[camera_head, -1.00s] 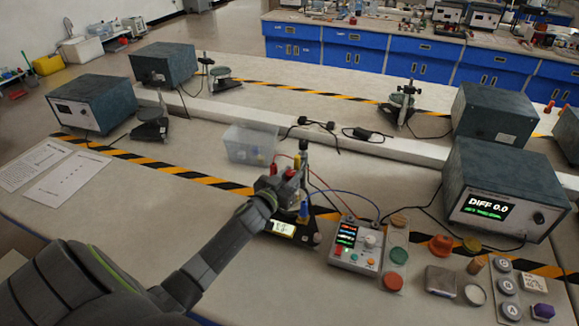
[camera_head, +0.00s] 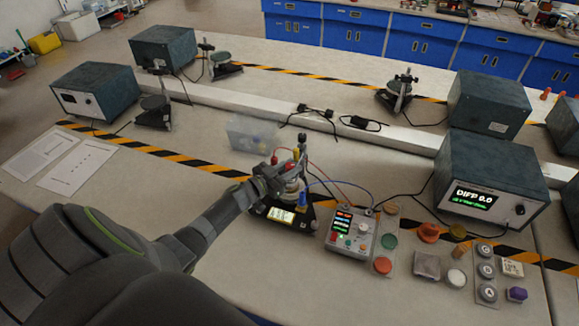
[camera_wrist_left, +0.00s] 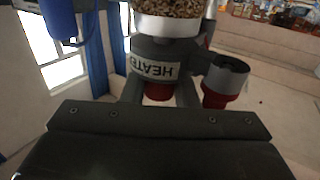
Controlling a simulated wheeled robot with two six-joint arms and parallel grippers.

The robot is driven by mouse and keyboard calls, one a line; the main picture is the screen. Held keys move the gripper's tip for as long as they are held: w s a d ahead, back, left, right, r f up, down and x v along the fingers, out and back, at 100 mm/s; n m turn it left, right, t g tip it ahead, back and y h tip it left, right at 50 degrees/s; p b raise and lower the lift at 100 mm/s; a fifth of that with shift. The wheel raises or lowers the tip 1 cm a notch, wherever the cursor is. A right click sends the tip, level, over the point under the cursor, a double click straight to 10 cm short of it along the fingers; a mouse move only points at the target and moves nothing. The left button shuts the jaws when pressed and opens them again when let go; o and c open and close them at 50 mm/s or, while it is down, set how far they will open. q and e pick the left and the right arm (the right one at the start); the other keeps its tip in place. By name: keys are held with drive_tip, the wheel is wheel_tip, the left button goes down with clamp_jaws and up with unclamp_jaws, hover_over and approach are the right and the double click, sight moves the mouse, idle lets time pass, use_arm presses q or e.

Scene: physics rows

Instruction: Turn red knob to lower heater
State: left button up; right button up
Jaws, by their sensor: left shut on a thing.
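The heater stand (camera_head: 283,213) is a dark base with a small lit display, a blue post and red parts, left of centre in the head view. My left gripper (camera_head: 275,180) reaches it from the left. In the left wrist view the red knob (camera_wrist_left: 160,90) sits below a white label reading HEATER (camera_wrist_left: 153,68), upside down in the picture. My left gripper (camera_wrist_left: 160,97) is shut on this knob, with a finger on each side. My right gripper is in no view.
A control box (camera_head: 350,232) with lit readouts and buttons stands right of the heater. A clear bin (camera_head: 250,133) is behind it. Red and blue wires run nearby. A large box (camera_head: 490,190) reads DIFF 0.0. A red socket (camera_wrist_left: 222,85) is beside the knob.

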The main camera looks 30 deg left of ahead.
use_arm(q)
drive_tip(key=shift+r+h, duration=0.15)
drive_tip(key=shift+h, duration=0.15)
drive_tip(key=o, duration=0.7)
drive_tip(key=shift+w, duration=0.1)
drive_tip(key=shift+c, duration=0.2)
drive_tip(key=shift+y, duration=0.4)
